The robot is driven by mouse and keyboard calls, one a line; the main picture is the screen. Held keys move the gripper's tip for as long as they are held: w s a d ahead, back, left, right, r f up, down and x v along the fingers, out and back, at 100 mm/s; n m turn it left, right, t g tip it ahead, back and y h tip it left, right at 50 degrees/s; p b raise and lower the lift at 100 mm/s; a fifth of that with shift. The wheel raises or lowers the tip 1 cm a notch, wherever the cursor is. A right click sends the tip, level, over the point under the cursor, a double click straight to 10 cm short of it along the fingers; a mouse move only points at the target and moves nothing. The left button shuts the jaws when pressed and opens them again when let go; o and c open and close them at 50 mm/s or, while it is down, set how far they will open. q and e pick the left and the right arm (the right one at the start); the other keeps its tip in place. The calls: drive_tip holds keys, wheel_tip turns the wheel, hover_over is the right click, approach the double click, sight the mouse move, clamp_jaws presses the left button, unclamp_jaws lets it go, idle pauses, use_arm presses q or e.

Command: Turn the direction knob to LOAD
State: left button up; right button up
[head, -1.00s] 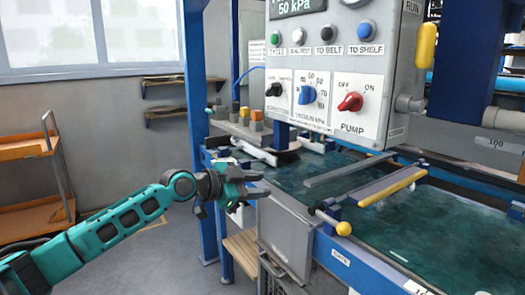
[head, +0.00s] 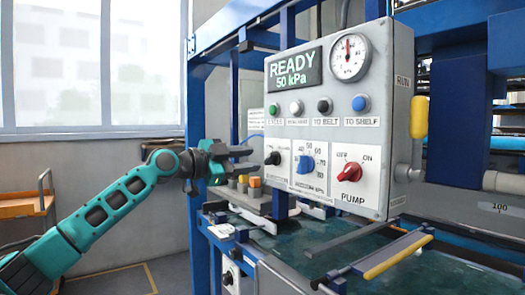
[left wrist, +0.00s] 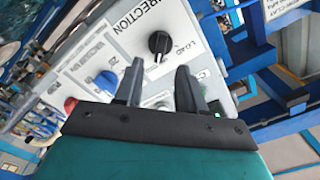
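The direction knob (head: 273,158) is a small black knob with a white pointer line, at the left of the control panel's lower row. In the left wrist view the black knob (left wrist: 159,43) sits on a white plate lettered DIRECTION, with LOAD printed beside it. My left gripper (head: 250,158) is just left of the panel in the head view, at about the knob's height. In the left wrist view its two dark fingers (left wrist: 158,85) are apart and empty, with the knob beyond their tips. They do not appear to touch it. My right gripper is not in view.
The grey control panel (head: 325,125) also carries a blue vacuum knob (head: 305,164), a red pump knob (head: 349,172), several push buttons and a READY 50 kPa display (head: 295,68). A blue post (head: 197,150) stands behind my left gripper. A yellow-handled bar (head: 397,258) lies below.

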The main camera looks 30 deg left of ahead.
sight(268, 158)
use_arm(q)
drive_tip(key=x, duration=0.5)
drive_tip(key=shift+p, duration=0.3)
clamp_jaws()
